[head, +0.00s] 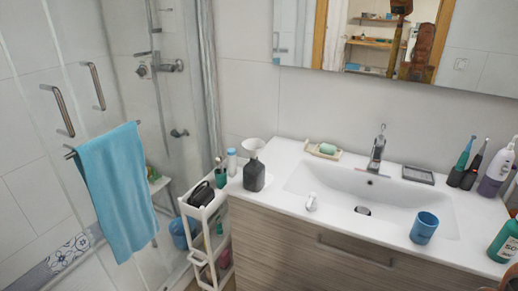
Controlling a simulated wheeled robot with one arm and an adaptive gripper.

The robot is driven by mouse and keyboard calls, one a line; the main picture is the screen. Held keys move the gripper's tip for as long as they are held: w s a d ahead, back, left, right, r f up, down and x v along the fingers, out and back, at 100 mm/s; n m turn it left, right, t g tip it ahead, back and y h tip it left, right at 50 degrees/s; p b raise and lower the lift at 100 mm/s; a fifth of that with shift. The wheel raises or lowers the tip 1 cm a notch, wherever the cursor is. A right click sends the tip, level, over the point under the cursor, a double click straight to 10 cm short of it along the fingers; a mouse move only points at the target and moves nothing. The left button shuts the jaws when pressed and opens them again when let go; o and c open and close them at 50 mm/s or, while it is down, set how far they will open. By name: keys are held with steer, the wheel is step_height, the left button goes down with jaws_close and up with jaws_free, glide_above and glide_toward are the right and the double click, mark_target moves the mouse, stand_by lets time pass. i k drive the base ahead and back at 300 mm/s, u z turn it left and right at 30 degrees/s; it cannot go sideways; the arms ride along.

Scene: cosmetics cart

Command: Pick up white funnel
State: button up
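A white funnel (254,147), slightly cream in tone, sits wide end up on top of a dark grey bottle (254,177). The bottle stands upright at the left end of the white sink counter. The funnel's lower end is hidden, so I cannot tell how far it goes into the bottle neck. My gripper is not in view. A small brownish-orange piece shows at the bottom right corner, but I cannot tell what it is.
Left of the bottle stands a narrow white cart (203,213) with a black item and small bottles. A blue cup (424,228) and several bottles stand right. A towel (118,190) hangs left.

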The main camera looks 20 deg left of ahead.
mark_target(254, 147)
steer(key=u, duration=3.1)
steer(key=i, duration=1.75)
steer(key=z, duration=2.55)
steer(key=i, duration=0.35)
steer(key=u, duration=0.05)
